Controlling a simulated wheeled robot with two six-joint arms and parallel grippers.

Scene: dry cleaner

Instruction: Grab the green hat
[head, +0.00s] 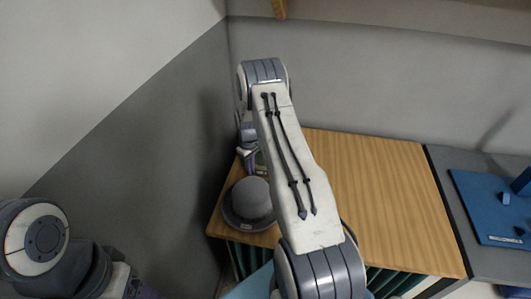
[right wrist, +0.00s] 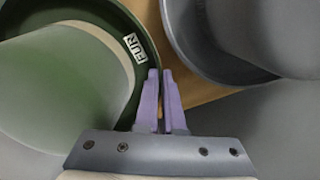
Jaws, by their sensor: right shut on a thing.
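The green hat (right wrist: 65,90) fills the left side of the right wrist view, with a pale band and a small white label on it. My right gripper (right wrist: 161,85) is shut on the edge of its brim, its two purple fingers close together. In the head view my right arm hides most of the gripper and nearly all of the green hat. A grey hat (head: 248,203) sits on the left end of the wooden counter top; it also shows close to the fingers in the right wrist view (right wrist: 240,35).
The wooden counter (head: 385,195) is clear to the right of my arm. A blue device (head: 490,205) stands on a grey surface further right. Grey walls close off the left and back. Dark green folds hang below the counter's front edge.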

